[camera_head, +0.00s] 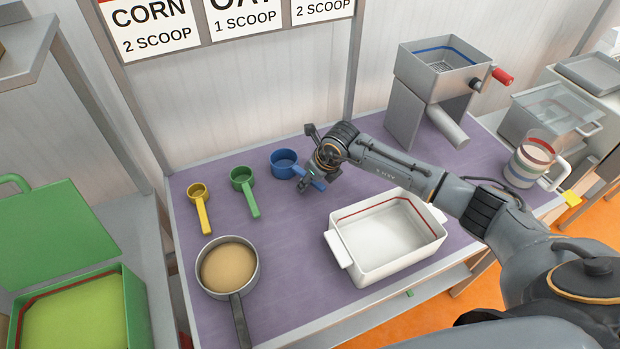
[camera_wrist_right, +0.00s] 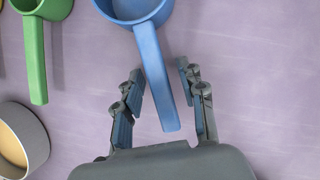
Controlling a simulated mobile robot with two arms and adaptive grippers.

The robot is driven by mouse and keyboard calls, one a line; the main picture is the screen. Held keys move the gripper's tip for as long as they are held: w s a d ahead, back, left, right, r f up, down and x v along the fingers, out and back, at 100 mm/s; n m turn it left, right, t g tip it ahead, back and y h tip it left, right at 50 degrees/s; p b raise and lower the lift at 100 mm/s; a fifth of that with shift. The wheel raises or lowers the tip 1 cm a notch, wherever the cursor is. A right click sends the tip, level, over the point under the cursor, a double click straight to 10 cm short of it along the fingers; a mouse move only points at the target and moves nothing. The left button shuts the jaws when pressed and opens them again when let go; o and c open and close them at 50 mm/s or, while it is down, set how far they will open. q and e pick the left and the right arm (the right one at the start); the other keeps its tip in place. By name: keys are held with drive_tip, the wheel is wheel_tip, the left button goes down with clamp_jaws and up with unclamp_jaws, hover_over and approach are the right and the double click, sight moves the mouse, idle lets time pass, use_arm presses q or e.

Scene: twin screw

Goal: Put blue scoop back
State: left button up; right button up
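The blue scoop (camera_head: 285,162) sits on the purple mat (camera_head: 290,225) at the right end of a row of scoops. In the right wrist view the blue scoop (camera_wrist_right: 152,60) has its handle between the two fingers of my right gripper (camera_wrist_right: 158,92). Gaps show on both sides of the handle, so the fingers are open around it. In the head view my right gripper (camera_head: 313,179) is at the handle of the scoop and partly hides it. My left gripper is not in view.
A green scoop (camera_head: 243,183) and a yellow scoop (camera_head: 199,201) stand left of the blue one. A pot (camera_head: 238,293) with tan contents and a white tray (camera_head: 345,262) are nearer. A metal mill (camera_head: 402,115) and a striped jug (camera_head: 528,160) stand to the right.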

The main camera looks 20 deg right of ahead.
drive_tip(key=shift+r, duration=0.1)
drive_tip(key=b+v, duration=0.2)
drive_tip(key=v, duration=1)
drive_tip(key=shift+b, duration=0.4)
